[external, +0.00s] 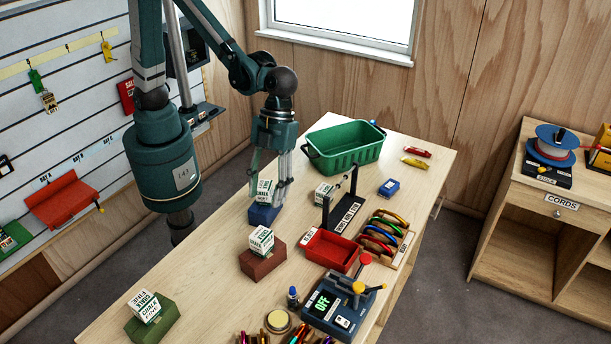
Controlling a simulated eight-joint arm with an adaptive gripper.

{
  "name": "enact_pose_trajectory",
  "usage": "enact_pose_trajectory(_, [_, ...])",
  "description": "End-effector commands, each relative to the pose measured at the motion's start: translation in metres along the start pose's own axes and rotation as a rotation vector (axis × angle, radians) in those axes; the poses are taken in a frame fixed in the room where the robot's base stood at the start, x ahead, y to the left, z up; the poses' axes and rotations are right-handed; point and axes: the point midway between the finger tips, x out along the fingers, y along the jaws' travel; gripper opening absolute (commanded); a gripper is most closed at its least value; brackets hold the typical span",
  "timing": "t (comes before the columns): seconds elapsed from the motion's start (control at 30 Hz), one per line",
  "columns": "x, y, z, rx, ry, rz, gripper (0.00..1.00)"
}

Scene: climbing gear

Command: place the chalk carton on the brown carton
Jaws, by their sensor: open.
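The brown carton (262,265) stands on the table near the middle, with a white carton with dark green lettering (261,240) on top of it, turned at an angle. A similar white carton (266,187) is on a blue carton (263,214) behind it. My gripper (268,192) points down over the blue carton, its fingers open on either side of that white carton. The fingers partly hide it, and contact cannot be told. Another white carton (147,304) is on a green carton (150,325) at the front left. The small lettering is hard to read.
A small white box (324,193) stands right of my gripper, beside a black upright stand (345,212). A green basket (345,145) is behind. A red tray (332,250), carabiner rack (384,236) and scale-like device (338,305) crowd the right. The table's front left is mostly clear.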

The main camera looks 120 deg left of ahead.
Motion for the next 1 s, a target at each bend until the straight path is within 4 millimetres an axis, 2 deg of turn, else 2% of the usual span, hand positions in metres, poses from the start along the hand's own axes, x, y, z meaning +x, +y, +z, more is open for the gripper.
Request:
enact_pose_trajectory(0.5, [-0.074,0.057,0.03,-0.32,-0.036,-0.152,0.44])
enact_pose_trajectory(1.0, [-0.126,0.12,0.065,-0.628,-0.027,-0.315,0.44])
